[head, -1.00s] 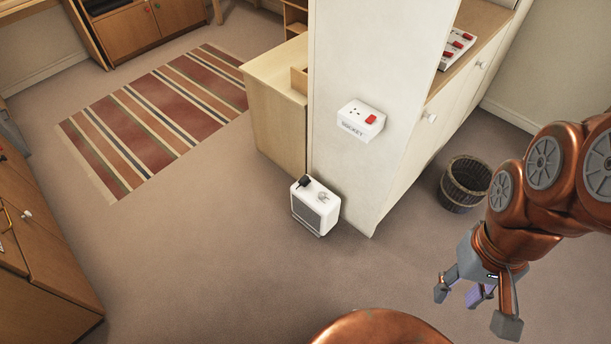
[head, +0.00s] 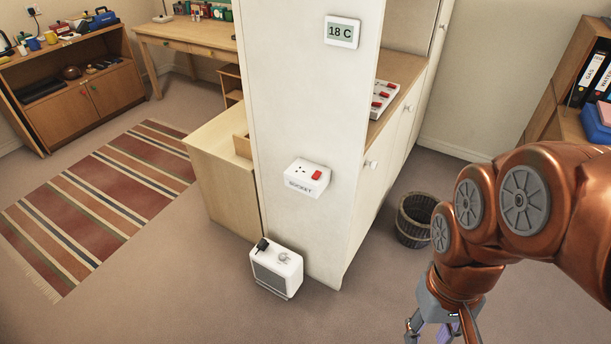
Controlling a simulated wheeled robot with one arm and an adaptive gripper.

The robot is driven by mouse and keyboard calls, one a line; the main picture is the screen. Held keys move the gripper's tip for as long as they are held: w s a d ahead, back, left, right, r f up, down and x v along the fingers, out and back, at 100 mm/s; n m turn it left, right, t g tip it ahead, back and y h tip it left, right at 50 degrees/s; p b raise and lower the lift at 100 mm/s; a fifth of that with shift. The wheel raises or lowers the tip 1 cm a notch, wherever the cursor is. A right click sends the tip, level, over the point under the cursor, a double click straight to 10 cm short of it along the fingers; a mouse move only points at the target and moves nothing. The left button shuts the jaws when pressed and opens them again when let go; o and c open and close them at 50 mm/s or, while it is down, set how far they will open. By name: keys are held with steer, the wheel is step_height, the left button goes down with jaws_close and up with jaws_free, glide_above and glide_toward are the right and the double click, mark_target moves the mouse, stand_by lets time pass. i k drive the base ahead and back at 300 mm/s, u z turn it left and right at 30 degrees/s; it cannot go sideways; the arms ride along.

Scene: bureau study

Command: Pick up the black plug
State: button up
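The black plug (head: 262,244) is small and dark. It rests on the top left of a white box-shaped heater (head: 277,275) that stands on the floor against the end of the white cabinet. My gripper (head: 432,335) hangs at the bottom right of the head view, well to the right of the plug and apart from it. Its grey fingers are partly cut off by the lower edge. Whether it is open or shut cannot be made out, and nothing is seen held in it.
A white socket (head: 308,178) with a red switch is on the panel above the heater. A wicker basket (head: 414,220) stands right of the cabinet. A pale wooden unit (head: 222,165) adjoins the panel's left side. The carpet left of the heater is clear.

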mark_target(262, 243)
steer(key=u, duration=2.15)
steer(key=i, duration=1.95)
steer(key=z, duration=1.3)
